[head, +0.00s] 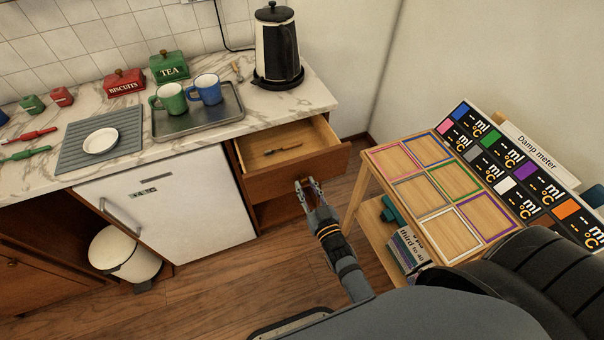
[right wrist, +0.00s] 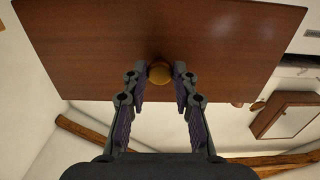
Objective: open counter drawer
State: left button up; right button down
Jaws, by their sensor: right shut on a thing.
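The wooden counter drawer (head: 322,162) stands pulled out under the right end of the marble counter. A small wooden-handled utensil (head: 282,149) lies inside it. My right gripper (head: 308,184) is at the drawer front. The brown drawer front (right wrist: 90,45) fills the upper part of that view. My left gripper is not in view.
The marble counter (head: 212,141) carries a black kettle (head: 278,48), a tray (head: 226,122) with a green mug and a blue mug, and a plate (head: 100,141). A wooden stand with coloured frames (head: 407,190) is close on the right. A white bin (head: 122,254) is lower left.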

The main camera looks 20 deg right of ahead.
jog(key=s+p, duration=0.1)
jog(key=s, duration=0.3)
jog(key=shift+d+r, duration=0.1)
jog(key=shift+s, duration=0.8)
jog(key=c, duration=1.1)
grip_release()
jog(key=s, duration=1.2)
jog(key=shift+d, duration=0.2)
